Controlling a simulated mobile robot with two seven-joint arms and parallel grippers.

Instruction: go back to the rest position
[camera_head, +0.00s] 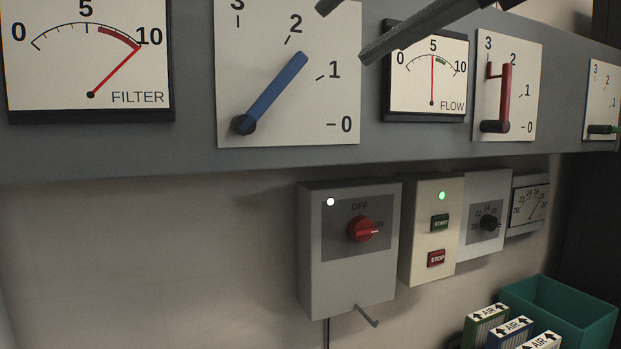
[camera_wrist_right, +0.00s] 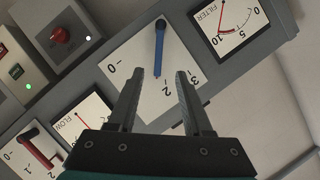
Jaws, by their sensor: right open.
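My right gripper (camera_head: 345,33) enters at the top of the camera_head view, in front of the panel. Its dark fingers are spread with nothing between them. The right wrist view shows the open gripper (camera_wrist_right: 158,72) facing the blue lever (camera_wrist_right: 158,45). In the camera_head view the blue lever (camera_head: 275,90) points up and right, between 1 and 2 on its dial plate. The fingers are up and right of its tip and look apart from it. My left gripper is not in view.
The grey panel (camera_head: 190,150) also carries the FILTER gauge (camera_head: 60,70), needle near 10, the FLOW gauge (camera_head: 420,95), needle near 5, and a red lever (camera_head: 506,95). Below are a red-knob switch box (camera_head: 320,270), a START/STOP box (camera_head: 415,265) and a teal bin (camera_head: 590,325).

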